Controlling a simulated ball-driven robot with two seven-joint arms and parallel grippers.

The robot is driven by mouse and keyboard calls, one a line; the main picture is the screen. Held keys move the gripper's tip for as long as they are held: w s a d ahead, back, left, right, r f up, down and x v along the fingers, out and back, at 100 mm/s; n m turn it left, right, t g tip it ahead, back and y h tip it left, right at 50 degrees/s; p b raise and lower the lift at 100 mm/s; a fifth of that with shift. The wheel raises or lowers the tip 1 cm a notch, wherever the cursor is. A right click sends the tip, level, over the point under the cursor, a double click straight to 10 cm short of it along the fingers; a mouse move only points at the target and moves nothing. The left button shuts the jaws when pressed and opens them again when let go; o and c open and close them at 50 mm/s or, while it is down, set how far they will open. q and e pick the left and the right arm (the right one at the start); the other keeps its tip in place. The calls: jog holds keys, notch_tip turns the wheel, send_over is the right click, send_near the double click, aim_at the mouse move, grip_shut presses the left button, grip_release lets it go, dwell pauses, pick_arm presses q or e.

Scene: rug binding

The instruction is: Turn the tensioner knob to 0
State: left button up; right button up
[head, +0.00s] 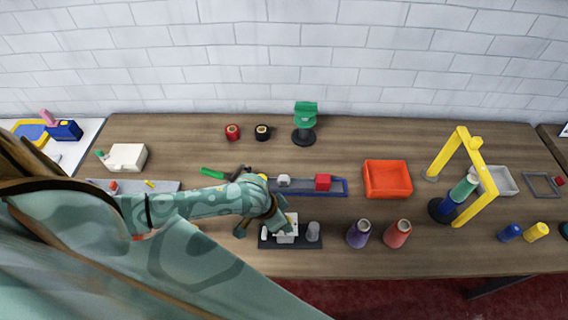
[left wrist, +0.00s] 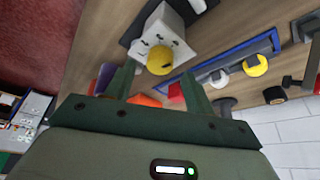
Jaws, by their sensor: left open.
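The tensioner knob appears to be the round yellow knob (left wrist: 160,60) with a dark pointer mark. It sits on the face of a white block (left wrist: 172,30), with small dark marks around it. In the head view the white block (head: 288,227) stands on a dark base plate, partly covered by my left arm; the knob cannot be made out there. My left gripper (left wrist: 157,74) is open, its two fingers pointing at the knob from either side. The knob shows between the fingertips; I cannot tell if they touch it. My right gripper is in neither view.
A grey cylinder (head: 313,232) stands on the same base plate. A blue-edged rail (head: 335,187) with a red block lies behind. An orange tray (head: 387,179) and yellow frame (head: 478,185) stand further right.

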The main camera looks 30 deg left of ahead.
pick_arm(q)
jog(key=shift+w+d+f, duration=0.1)
jog(key=shift+w+f, duration=0.1)
jog(key=shift+f, duration=0.45)
jog(key=shift+w+d+f, duration=0.1)
jog(key=shift+w+f, duration=0.05)
jog(key=shift+f, duration=0.35)
jog(key=c, duration=1)
jog(key=n+p, duration=0.1)
jog(key=p, duration=0.2)
jog(key=n+y+p, duration=0.1)
jog(key=n+p, duration=0.1)
jog(key=p, duration=0.1)
jog(key=shift+d+r+p, duration=0.15)
jog(key=shift+r+p, duration=0.15)
jog(key=shift+f+b, duration=0.25)
jog(key=shift+b, duration=0.15)
jog(key=o, duration=1)
